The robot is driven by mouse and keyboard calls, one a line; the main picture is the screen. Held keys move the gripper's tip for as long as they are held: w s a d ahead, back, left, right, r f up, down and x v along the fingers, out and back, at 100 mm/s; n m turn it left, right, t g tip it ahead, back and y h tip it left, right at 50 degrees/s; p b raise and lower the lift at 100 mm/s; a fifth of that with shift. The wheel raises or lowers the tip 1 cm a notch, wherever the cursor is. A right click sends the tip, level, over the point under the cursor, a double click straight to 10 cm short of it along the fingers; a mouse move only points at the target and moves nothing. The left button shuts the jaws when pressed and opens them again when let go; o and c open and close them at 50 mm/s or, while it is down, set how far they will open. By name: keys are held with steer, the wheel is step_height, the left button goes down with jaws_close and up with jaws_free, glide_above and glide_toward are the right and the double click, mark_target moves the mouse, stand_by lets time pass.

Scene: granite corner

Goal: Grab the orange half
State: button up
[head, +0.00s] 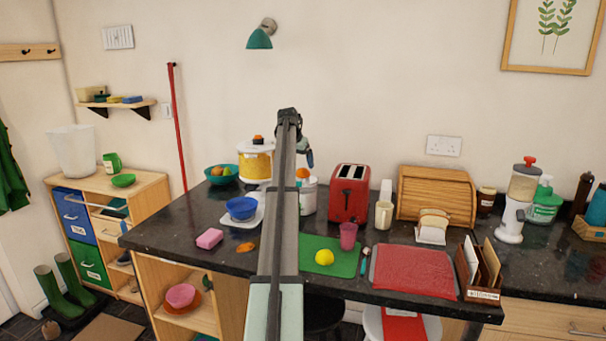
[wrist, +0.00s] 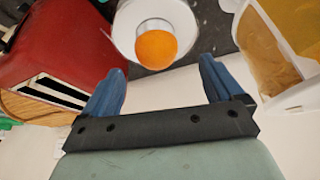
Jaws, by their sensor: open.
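The orange half (head: 303,173) sits on top of a white juicer (head: 308,196) on the dark counter. In the wrist view the orange half (wrist: 157,50) is a round orange dome above a metal rim, on the juicer's white round top (wrist: 122,32). My gripper (wrist: 162,68) is open, with its two blue fingers apart and nothing between them. The orange half lies ahead of the fingertips, roughly centred between them. In the head view my gripper (head: 306,152) is above the juicer and partly hidden by my arm.
The red toaster (head: 349,193) stands close right of the juicer. A yellow-filled clear container (head: 255,161) stands close left. A green board (head: 330,257) with a lemon (head: 324,257) and a pink cup (head: 348,236) are nearer.

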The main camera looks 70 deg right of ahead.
mark_target(303, 171)
steer(key=x, duration=0.4)
steer(key=shift+s+f, duration=0.1)
steer(key=shift+s, duration=0.15)
